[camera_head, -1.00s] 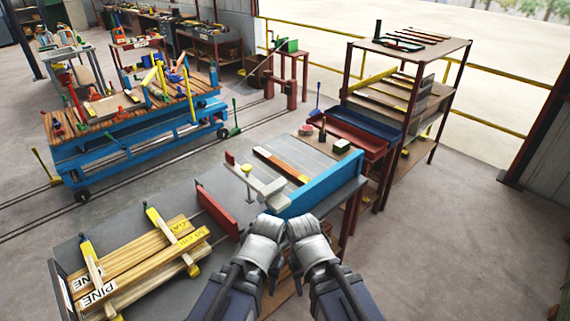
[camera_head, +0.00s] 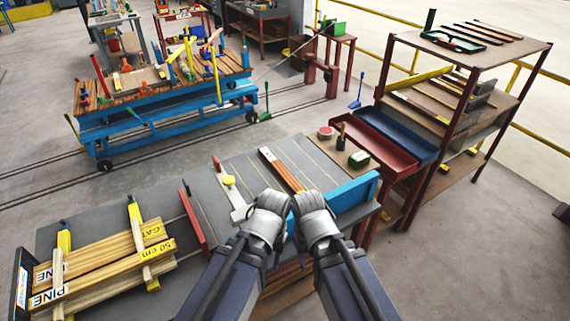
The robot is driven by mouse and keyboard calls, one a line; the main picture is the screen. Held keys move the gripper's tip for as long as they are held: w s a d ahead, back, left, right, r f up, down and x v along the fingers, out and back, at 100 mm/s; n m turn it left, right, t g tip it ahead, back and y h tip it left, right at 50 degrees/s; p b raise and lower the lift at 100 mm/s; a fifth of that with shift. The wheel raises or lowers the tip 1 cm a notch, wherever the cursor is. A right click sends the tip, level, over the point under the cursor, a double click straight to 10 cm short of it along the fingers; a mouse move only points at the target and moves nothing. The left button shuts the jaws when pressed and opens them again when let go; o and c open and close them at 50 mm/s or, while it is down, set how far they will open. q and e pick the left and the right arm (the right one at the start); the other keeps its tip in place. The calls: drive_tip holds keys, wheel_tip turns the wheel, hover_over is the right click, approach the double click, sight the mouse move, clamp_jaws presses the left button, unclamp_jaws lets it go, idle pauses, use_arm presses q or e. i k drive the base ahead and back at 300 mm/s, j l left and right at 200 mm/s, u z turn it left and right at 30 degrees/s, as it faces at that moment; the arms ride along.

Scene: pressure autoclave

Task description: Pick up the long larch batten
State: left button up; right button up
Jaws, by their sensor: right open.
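A reddish-brown batten (camera_head: 281,169) with a pale label at its far end lies on the grey bench top, its near end by my grippers. It looks like larch, but I cannot read the label. My left gripper (camera_head: 270,202) and right gripper (camera_head: 311,202) are side by side at the bench's near edge, low in the middle of the view. The right one is open. The left one's fingers are hidden behind its wrist, so its opening does not show. I see nothing held in either. More battens lie on the rack (camera_head: 433,107) at the right.
A blue plate (camera_head: 357,192) stands beside the right gripper. A white bracket (camera_head: 235,198) and red plate (camera_head: 192,214) stand left of the batten. Bundled pine battens (camera_head: 105,270) lie at the left. Red (camera_head: 385,148) and blue (camera_head: 400,133) trays adjoin the bench.

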sight(296, 188)
drive_tip(key=i+l+u, duration=0.1)
drive_tip(key=l, duration=0.35)
drive_tip(key=i+l+u, duration=0.1)
drive_tip(key=i+l, duration=0.15)
drive_tip(key=l, duration=0.15)
drive_tip(key=i+l+u, duration=0.1)
drive_tip(key=l, duration=0.35)
drive_tip(key=i+l+u, duration=0.1)
drive_tip(key=l, duration=0.4)
drive_tip(key=i+l+u, duration=0.1)
drive_tip(key=l, duration=0.35)
drive_tip(key=i+l+u, duration=0.1)
drive_tip(key=l, duration=0.4)
drive_tip(key=i+l+u, duration=0.1)
drive_tip(key=l, duration=0.4)
drive_tip(key=i+l+u, duration=0.15)
drive_tip(key=i, duration=0.2)
drive_tip(key=i+l+u, duration=0.15)
drive_tip(key=i, duration=0.25)
drive_tip(key=l, duration=0.1)
